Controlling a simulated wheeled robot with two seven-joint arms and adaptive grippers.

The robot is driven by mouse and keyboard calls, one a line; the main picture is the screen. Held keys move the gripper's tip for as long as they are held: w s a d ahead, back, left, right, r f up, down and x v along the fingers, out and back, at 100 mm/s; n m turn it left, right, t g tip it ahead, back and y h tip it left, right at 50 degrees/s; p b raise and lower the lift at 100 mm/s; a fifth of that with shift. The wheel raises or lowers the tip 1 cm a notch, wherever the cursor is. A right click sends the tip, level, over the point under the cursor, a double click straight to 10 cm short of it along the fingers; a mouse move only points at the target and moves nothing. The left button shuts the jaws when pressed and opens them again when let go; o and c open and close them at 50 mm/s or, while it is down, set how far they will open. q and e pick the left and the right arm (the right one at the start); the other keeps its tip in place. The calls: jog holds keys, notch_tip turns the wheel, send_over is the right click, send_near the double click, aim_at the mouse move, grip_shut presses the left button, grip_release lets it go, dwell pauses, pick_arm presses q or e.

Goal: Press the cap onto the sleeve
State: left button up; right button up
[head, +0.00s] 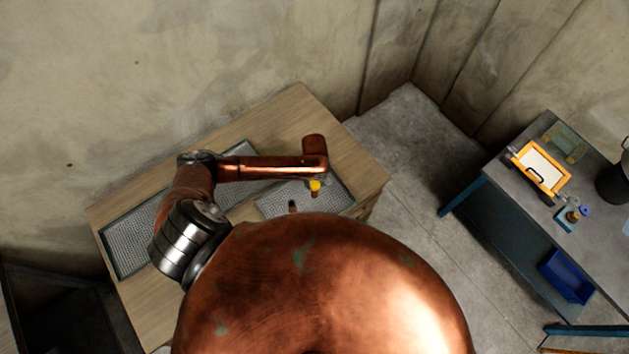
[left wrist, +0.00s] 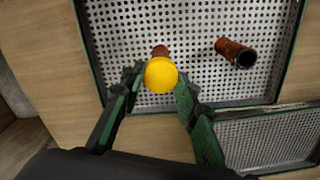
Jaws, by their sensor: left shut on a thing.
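My left gripper (left wrist: 158,80) is shut on a yellow round cap (left wrist: 161,75), with one finger on each side of it. The cap also shows as a small yellow spot under my left arm in the head view (head: 315,185). A brown sleeve (left wrist: 160,51) shows just beyond the cap, mostly hidden by it in the left wrist view. In the head view this sleeve (head: 314,194) shows directly below the cap. I cannot tell whether the two touch. My right gripper is not in view.
A second brown tube (left wrist: 235,53) with a dark open end is to the right on the perforated tray (left wrist: 110,25). Another perforated tray (left wrist: 265,140) lies beside it. The wooden table (head: 300,108) stands near the wall. A separate grey table (head: 510,180) is at the right.

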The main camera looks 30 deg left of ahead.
pick_arm(q)
jog(key=shift+p, duration=0.65)
dwell(0.5)
jog(key=shift+p, duration=0.5)
dwell(0.6)
jog(key=shift+f, duration=0.5)
dwell(0.8)
jog(key=shift+d+p, duration=0.1)
jog(key=shift+p, duration=0.55)
jog(key=shift+f, duration=0.25)
dwell(0.7)
jog(key=o, duration=0.9)
jog(key=shift+o, duration=0.2)
